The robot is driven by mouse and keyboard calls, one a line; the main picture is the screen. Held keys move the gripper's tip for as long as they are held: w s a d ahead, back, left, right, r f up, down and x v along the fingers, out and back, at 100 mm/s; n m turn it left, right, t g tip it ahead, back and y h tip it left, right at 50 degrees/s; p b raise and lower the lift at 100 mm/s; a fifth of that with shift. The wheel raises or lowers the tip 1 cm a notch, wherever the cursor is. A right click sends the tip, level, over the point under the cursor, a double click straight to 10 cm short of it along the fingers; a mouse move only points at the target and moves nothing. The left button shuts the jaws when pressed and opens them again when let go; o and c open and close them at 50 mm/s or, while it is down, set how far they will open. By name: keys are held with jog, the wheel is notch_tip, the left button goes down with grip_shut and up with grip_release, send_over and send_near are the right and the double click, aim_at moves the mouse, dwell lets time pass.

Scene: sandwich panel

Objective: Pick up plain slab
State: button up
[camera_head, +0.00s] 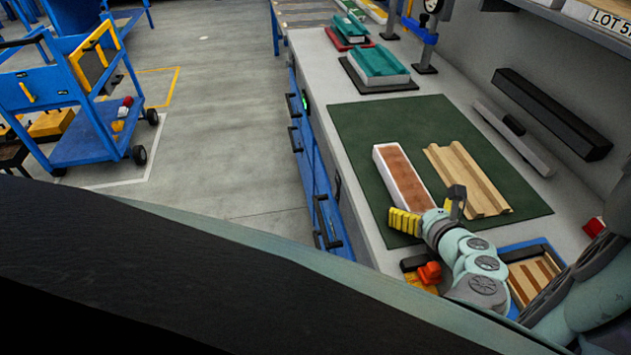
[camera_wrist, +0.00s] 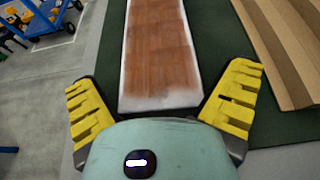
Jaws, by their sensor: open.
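A long flat slab (camera_head: 403,178) with a brown top and white sides lies on the dark green mat (camera_head: 365,132). It looks like the plain slab. In the wrist view the slab (camera_wrist: 160,55) runs away from me, its near white end between my yellow fingers. My gripper (camera_head: 431,207) is open at the near end of the slab. In the wrist view the fingers of my gripper (camera_wrist: 163,82) are spread wider than the slab. I see no finger touching it. I cannot tell the height gap.
A grooved wooden panel (camera_head: 467,178) lies just right of the slab, also in the wrist view (camera_wrist: 287,45). A blue tray (camera_head: 533,247) with wooden strips and an orange item (camera_head: 430,272) are near my arm. Teal-topped blocks (camera_head: 379,63) stand farther back.

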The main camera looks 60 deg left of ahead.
jog(key=c, duration=1.1)
